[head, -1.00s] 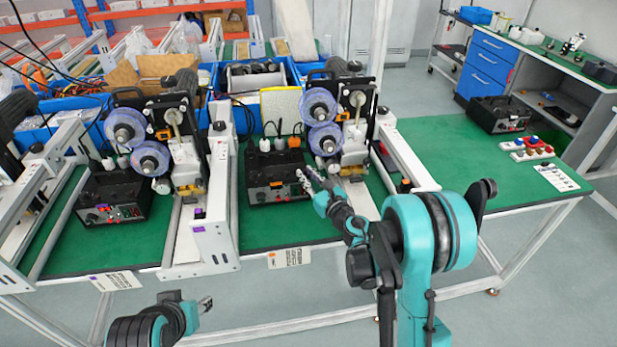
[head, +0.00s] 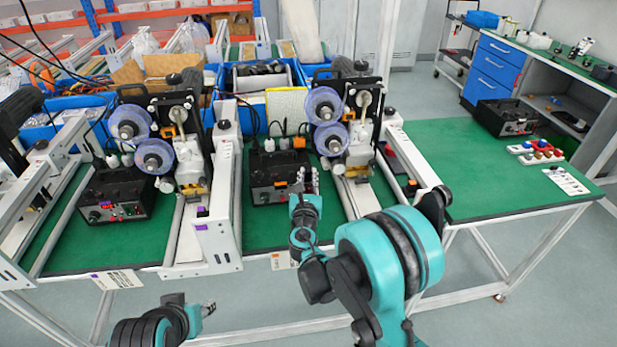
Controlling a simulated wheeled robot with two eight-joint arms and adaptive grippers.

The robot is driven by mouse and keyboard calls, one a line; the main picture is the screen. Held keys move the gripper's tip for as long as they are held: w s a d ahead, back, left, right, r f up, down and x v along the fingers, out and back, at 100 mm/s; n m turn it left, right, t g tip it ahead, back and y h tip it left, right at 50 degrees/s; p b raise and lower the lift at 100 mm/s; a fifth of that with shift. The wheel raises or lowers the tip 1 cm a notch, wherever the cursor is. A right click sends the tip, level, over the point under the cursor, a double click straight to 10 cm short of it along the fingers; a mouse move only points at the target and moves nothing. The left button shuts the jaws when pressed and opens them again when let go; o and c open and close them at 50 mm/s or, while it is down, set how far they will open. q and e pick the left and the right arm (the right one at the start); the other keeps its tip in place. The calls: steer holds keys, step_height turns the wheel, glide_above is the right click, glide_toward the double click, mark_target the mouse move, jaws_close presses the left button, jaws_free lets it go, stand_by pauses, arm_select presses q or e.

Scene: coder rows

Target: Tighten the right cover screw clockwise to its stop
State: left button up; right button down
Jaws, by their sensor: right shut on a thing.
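A black control box (head: 268,172) sits on the green bench between the two coder machines, with knobs and small lights on its front. My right gripper (head: 306,180) is at the right end of the box's front, its fingers pointing away from me. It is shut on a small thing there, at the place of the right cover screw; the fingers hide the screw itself. My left gripper (head: 205,308) is low in front of the bench, away from the box and over the floor. Its fingers are too small and turned to read.
The right coder machine (head: 345,125) with two blue-rimmed reels stands close behind and right of my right gripper. A white rail (head: 222,235) borders the box on the left. A second black box (head: 112,195) is further left.

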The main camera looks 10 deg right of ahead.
stand_by(0.3)
steer(key=c, duration=1.4)
jaws_free()
steer(key=v, duration=1.2)
